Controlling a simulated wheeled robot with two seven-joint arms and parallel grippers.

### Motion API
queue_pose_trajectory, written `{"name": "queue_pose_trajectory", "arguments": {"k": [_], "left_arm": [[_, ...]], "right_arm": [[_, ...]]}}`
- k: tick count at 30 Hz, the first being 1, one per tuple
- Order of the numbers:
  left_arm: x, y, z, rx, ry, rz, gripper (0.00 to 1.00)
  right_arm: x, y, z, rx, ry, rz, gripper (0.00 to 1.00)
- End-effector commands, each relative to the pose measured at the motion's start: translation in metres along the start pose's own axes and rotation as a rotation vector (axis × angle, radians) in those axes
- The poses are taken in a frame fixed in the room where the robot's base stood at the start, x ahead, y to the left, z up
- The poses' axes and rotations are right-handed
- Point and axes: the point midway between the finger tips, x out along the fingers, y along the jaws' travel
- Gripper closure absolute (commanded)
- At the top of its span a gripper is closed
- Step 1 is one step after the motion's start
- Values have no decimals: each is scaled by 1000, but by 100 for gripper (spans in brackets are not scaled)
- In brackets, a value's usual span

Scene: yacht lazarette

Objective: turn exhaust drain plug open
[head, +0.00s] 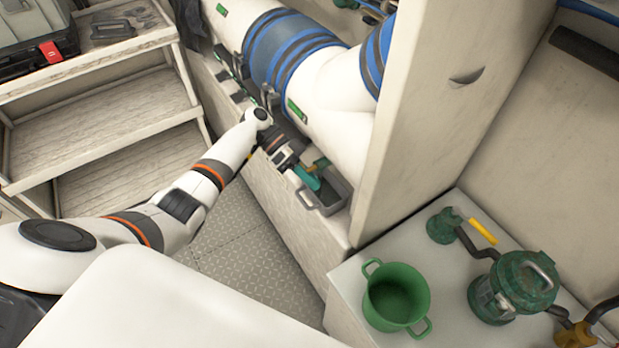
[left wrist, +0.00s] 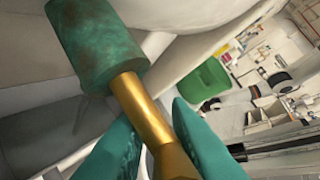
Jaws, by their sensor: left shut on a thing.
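The exhaust drain plug shows in the left wrist view as a brass stem (left wrist: 142,106) joined to a worn green cylinder (left wrist: 97,45). The brass widens at the lower edge of that view. My left gripper (left wrist: 160,128) has its teal fingers on either side of the brass, shut on it. In the head view my left gripper (head: 308,178) is under the big white exhaust pipe (head: 335,95), above a grey tray (head: 333,190). The plug is mostly hidden there by the gripper and pipe. My right gripper is not in view.
A white upright panel (head: 440,90) stands close to the right of the gripper. Wooden steps (head: 130,140) are at the left. The patterned floor (head: 250,250) is clear.

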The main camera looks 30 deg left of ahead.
Motion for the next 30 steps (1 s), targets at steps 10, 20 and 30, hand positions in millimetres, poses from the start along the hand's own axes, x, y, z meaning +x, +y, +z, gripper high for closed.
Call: {"name": "queue_pose_trajectory", "arguments": {"k": [10,20,30], "left_arm": [[1,0,0,1,1,0,63],[-13,2,-1,1,1,4,63],[-82,3,-1,2,1,4,63]], "right_arm": [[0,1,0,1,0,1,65],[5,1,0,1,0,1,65],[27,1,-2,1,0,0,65]]}}
